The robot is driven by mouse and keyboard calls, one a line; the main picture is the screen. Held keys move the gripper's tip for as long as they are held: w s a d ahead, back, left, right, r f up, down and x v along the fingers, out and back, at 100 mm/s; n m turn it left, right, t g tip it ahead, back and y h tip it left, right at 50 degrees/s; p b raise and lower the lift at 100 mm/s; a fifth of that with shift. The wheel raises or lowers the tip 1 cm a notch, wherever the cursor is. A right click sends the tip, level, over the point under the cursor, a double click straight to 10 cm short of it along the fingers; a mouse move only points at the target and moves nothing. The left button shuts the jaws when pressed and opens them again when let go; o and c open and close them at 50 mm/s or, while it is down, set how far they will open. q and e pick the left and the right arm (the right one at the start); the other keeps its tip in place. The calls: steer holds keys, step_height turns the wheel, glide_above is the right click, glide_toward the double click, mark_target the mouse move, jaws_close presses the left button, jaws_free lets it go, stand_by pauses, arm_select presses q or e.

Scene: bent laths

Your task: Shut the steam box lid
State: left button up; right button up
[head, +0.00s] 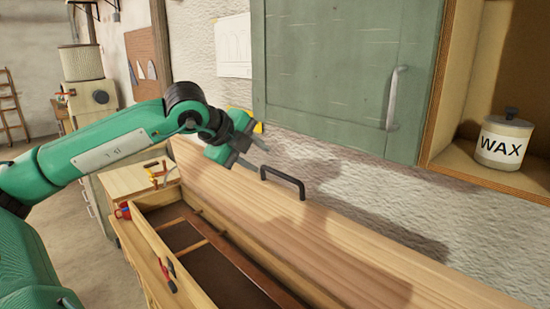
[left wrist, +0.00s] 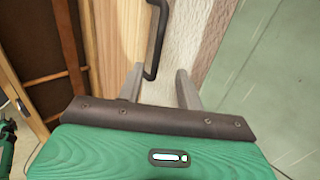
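The steam box (head: 152,238) is a long wooden box with its top open, showing a dark interior with slats. Its pale wooden lid (head: 330,239) stands raised, tilted back towards the wall; it also shows in the left wrist view (left wrist: 106,45). A black bar handle (head: 283,177) is on the lid's upper edge. My left gripper (head: 258,156) is just left of the handle and apart from it. In the left wrist view its two fingers (left wrist: 160,70) are spread with nothing between them, and the handle (left wrist: 157,35) lies ahead of the gap. My right gripper is out of view.
A green cabinet door (head: 340,70) with a metal handle hangs above the lid. A wax jar (head: 504,140) stands in the open shelf at right. A drawer unit (head: 130,180) stands beyond the box.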

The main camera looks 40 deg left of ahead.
mark_target(279, 174)
arm_select(q)
steer(key=p+x, duration=0.4)
steer(key=x, duration=0.2)
steer(key=shift+d, duration=0.1)
steer(key=b+x, duration=0.1)
steer(key=x, duration=0.2)
steer(key=shift+f, duration=0.25)
steer(key=shift+w+f, duration=0.35)
steer(key=shift+w, duration=0.1)
jaws_close()
steer(key=shift+f, duration=0.1)
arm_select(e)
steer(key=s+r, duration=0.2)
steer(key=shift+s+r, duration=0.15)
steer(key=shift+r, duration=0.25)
